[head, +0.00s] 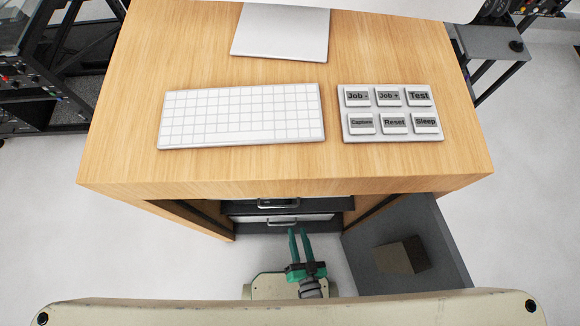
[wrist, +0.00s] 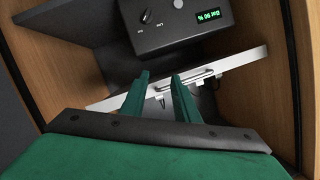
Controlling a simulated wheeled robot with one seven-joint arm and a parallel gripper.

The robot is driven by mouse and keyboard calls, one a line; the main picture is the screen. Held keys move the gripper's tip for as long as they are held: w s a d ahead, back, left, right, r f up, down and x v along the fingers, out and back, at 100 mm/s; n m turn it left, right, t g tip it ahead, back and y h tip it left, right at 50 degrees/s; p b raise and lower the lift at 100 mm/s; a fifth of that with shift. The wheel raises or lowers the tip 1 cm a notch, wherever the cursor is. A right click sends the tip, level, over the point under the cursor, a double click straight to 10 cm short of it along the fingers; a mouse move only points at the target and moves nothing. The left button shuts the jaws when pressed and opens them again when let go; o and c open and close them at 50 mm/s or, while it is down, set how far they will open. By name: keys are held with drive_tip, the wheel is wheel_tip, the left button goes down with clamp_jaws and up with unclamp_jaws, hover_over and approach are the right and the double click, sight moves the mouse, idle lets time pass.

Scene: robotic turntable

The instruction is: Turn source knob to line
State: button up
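The source knob (wrist: 146,17) is a small dark knob with a light pointer mark on the front of a black box (wrist: 178,38) in the wrist view. Small white labels sit below it, too small to read surely. A green lit display (wrist: 208,15) is on the same face, to the right. My gripper (wrist: 160,76) has green fingers, apart and empty, pointing toward the box from below the knob and not touching it. In the head view my gripper (head: 299,232) is in front of the desk opening; the knob is hidden there under the desktop.
A white panel with a metal handle (wrist: 190,80) lies below the box, close to my fingertips. Wooden walls flank the opening. In the head view an open grey drawer (head: 448,235) holding a brown block stands to the right. The desktop (head: 240,172) overhangs the opening.

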sight(288, 203)
drive_tip(key=w+f+m+y, duration=0.1)
drive_tip(key=w+f+m, duration=0.2)
drive_tip(key=f, duration=0.9)
drive_tip(key=x, duration=1)
drive_tip(key=shift+w+f+g, duration=0.15)
drive_tip(key=shift+w+g, duration=0.05)
drive_tip(key=shift+g, duration=0.1)
drive_tip(key=shift+c, duration=0.7)
drive_tip(key=shift+a+y, duration=0.1)
drive_tip(key=shift+y, duration=0.2)
clamp_jaws()
